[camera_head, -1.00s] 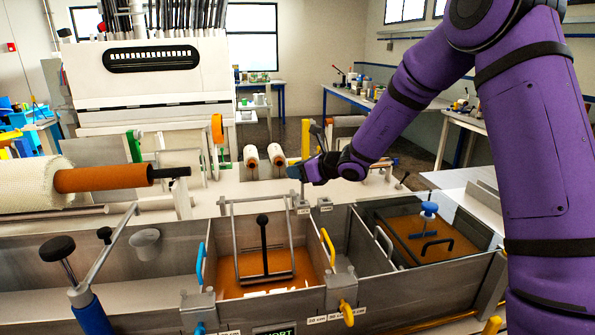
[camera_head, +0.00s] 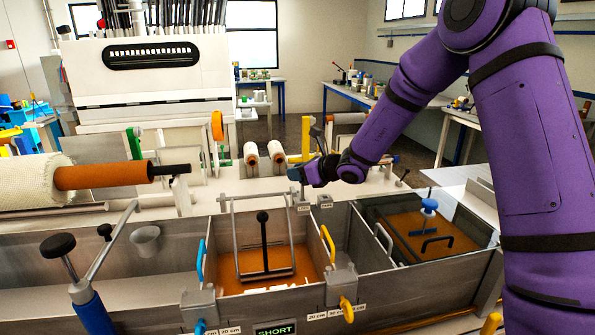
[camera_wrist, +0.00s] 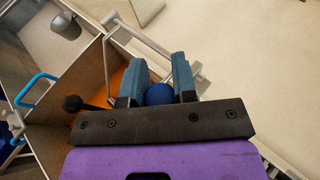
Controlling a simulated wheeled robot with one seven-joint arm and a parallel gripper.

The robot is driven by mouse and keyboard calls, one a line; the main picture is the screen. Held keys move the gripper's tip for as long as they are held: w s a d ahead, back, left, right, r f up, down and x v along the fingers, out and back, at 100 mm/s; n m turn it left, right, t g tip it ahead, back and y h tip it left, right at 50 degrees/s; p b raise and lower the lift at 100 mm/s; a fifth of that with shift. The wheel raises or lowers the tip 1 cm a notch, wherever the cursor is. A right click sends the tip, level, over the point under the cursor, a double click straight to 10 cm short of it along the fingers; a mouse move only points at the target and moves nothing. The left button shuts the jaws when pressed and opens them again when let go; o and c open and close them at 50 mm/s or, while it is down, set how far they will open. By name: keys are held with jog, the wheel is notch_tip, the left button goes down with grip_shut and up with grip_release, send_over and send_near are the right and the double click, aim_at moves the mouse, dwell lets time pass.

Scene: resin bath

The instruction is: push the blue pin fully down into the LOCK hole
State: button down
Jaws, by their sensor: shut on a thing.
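The blue pin's round blue head (camera_wrist: 159,94) shows in the wrist view between the two blue-grey finger pads of my gripper (camera_wrist: 161,76). My gripper is shut on it. In the head view my gripper (camera_head: 297,174) is at the back rim of the resin tank, above a small grey bracket (camera_head: 303,197) with a pale label. The pin's head cannot be made out there. The pin's shaft and the LOCK hole are hidden, so I cannot tell how deep the pin sits.
The tank's front section holds orange resin (camera_head: 283,272) and a wire frame with a black-knobbed rod (camera_head: 264,240). A yellow handle (camera_head: 328,245) and a blue handle (camera_head: 200,263) stand on its walls. A blue-knobbed tool (camera_head: 428,207) is at right. Two small rollers (camera_head: 276,151) stand behind.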

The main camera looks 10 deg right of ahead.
jog(key=shift+f, duration=1.7)
jog(key=c, duration=0.8)
grip_release()
jog(key=v, duration=1)
jog(key=shift+s+d, duration=0.3)
jog(key=shift+r, duration=0.15)
